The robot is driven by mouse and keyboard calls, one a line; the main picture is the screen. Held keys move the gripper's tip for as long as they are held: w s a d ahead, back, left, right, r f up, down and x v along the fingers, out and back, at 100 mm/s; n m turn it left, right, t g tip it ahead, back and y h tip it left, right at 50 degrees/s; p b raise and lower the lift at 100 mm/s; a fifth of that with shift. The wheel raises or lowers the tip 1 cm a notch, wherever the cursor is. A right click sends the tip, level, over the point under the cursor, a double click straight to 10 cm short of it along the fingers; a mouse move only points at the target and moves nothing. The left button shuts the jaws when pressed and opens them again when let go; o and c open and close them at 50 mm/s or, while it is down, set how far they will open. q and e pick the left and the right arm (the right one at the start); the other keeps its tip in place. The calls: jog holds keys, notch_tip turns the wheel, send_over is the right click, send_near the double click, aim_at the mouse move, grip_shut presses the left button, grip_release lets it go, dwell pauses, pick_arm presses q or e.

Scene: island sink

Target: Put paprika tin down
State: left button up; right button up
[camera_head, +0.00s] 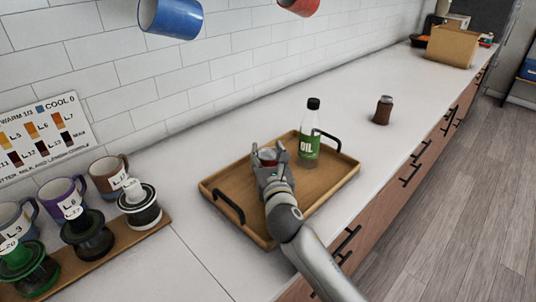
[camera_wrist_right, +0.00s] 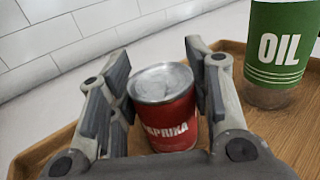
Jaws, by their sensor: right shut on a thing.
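The paprika tin (camera_wrist_right: 165,112) is a red can with a silver lid. In the right wrist view it stands upright between the two fingers of my right gripper (camera_wrist_right: 158,90), which is shut on it. In the head view the tin (camera_head: 267,156) is mostly hidden by my right gripper (camera_head: 268,165), which is over the wooden tray (camera_head: 216,184) with black handles. The tin's base is low at the tray's surface; I cannot tell whether it touches. The left gripper is not in view.
A green-labelled oil bottle (camera_head: 309,140) stands on the tray, right of the tin. A brown shaker (camera_head: 383,110) stands on the counter beyond the tray. Mugs and drippers on a wooden board (camera_head: 150,232) are at the left. A blue mug (camera_head: 170,17) hangs above.

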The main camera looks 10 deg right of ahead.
jog(key=o, duration=1)
jog(key=shift+s+r, duration=0.1)
jog(key=shift+s, duration=0.05)
jog(key=s, duration=1.1)
jog(key=shift+s+a, duration=0.25)
jog(key=shift+s, duration=0.15)
